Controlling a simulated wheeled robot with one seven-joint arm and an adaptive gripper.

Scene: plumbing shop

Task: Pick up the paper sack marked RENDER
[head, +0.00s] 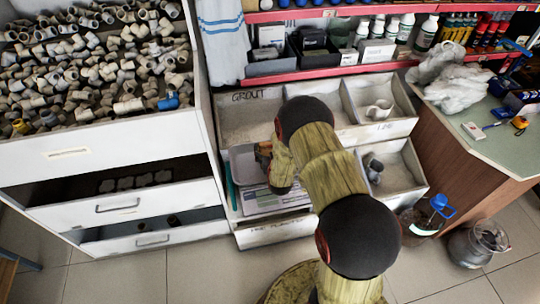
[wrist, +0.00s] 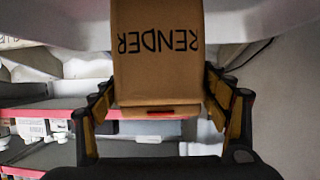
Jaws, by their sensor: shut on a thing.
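The brown paper sack marked RENDER (wrist: 158,72) fills the upper middle of the wrist view, with its black lettering upside down. My gripper (wrist: 160,92) has one finger on each side of the sack and is shut on it. In the head view my arm hides most of the gripper, and I cannot make out the sack there. The arm's end is over the pale divided bin unit, near its left compartments.
The bin unit (head: 278,234) has a GROUT label and several compartments. White drawers (head: 110,150) with pipe fittings on top stand at left, two of them pulled open. A red-edged shelf (head: 310,73) with bottles is behind. A counter (head: 480,140) is at right.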

